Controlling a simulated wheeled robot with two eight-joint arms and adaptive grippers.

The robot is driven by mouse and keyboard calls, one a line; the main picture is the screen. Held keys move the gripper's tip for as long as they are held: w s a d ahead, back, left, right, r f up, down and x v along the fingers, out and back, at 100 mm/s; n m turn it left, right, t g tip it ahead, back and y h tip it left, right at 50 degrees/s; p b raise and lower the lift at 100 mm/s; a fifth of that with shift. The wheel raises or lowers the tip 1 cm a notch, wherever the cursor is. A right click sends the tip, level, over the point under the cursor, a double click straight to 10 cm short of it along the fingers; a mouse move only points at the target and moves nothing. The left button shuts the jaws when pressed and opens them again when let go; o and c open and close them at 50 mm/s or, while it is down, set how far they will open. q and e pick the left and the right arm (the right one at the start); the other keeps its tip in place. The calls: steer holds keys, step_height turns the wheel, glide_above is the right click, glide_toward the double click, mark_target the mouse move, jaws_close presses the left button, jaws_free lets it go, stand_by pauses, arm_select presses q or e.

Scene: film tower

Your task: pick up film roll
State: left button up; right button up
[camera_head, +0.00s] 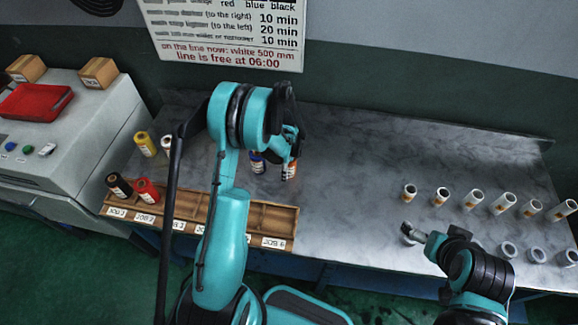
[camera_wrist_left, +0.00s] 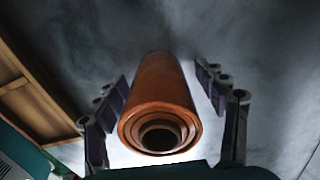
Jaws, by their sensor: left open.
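An orange-brown film roll (camera_wrist_left: 160,95) stands between the two spread fingers of my left gripper (camera_wrist_left: 162,80) in the left wrist view. Its hollow core faces the camera, and a gap shows on both sides. In the head view my left gripper (camera_head: 291,142) is over the roll (camera_head: 290,170), whose upper part is partly hidden by the fingers. A dark blue roll (camera_head: 257,163) stands just left of it, partly behind my arm. My right gripper (camera_head: 415,233) is low over the table's front right; its jaw opening is not clear.
A wooden rack (camera_head: 283,222) with labelled slots lies along the front edge, holding black (camera_head: 119,187) and red (camera_head: 147,191) rolls. A yellow roll (camera_head: 146,145) stands behind it. The table's middle (camera_head: 350,190) is clear.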

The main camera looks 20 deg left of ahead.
arm_select(q)
steer(key=c, duration=1.4)
steer(key=shift+r, duration=0.15)
step_height(320, 180, up, 4)
steer(key=shift+r+p, duration=0.25)
steer(key=shift+p, duration=0.45)
steer(key=s+d+r, duration=0.2)
steer(key=s, duration=0.1)
steer(key=s+d+r+p, duration=0.1)
steer(key=s+d+r, duration=0.1)
steer(key=s+d, duration=0.1)
steer(key=s+d+r, duration=0.2)
steer(key=s, duration=0.1)
steer(key=shift+d+r, duration=0.15)
steer(key=shift+d, duration=0.05)
